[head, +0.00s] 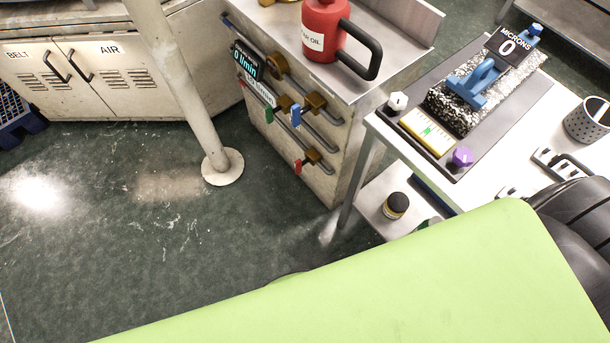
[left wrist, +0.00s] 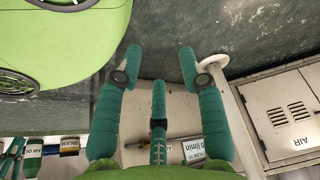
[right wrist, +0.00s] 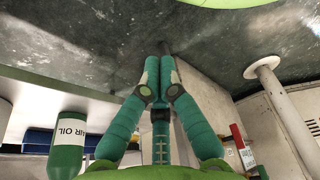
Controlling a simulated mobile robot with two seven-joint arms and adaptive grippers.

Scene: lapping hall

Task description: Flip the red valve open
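The red valve handle (head: 298,167) hangs downward from a brass valve body (head: 313,156) on the lowest pipe, at the side of the metal cabinet (head: 335,110). It lies across the pipe, not along it. Neither gripper shows in the head view. My left gripper (left wrist: 160,52) has its fingers spread and empty in the left wrist view. My right gripper (right wrist: 163,62) has its fingertips together in the right wrist view, with nothing seen between them.
A red oil can (head: 322,35) stands on the cabinet. A steel table (head: 378,130) is right of it, with a small dark jar (head: 395,206) on its lower shelf. A white post (head: 205,130) rises left of the cabinet. The green floor (head: 130,230) in front is clear.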

